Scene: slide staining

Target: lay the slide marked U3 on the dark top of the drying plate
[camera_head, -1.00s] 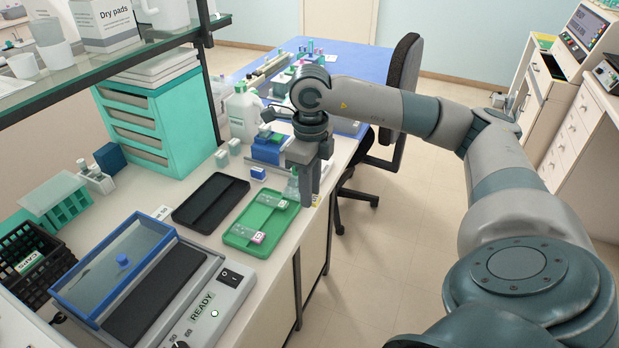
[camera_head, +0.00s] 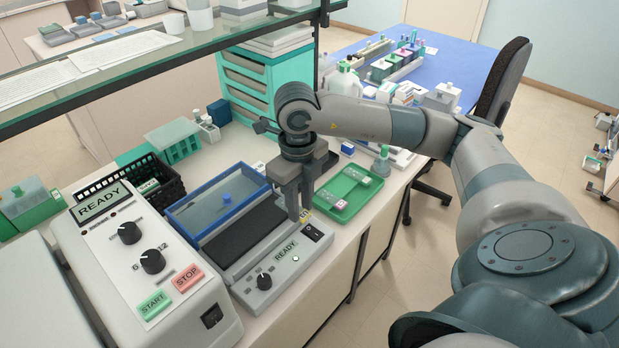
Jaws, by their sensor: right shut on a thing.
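The drying plate (camera_head: 287,270) is a grey unit with a knob and a READY display. Its dark top (camera_head: 240,236) is bare. My left gripper is not in view.
A green tray (camera_head: 331,207) with slides lies right of the plate, a dark tray behind my gripper. A large READY machine (camera_head: 150,265) with START and STOP buttons stands at left. A black basket (camera_head: 165,178) and teal rack (camera_head: 174,147) are behind. A glass shelf (camera_head: 110,62) hangs above.

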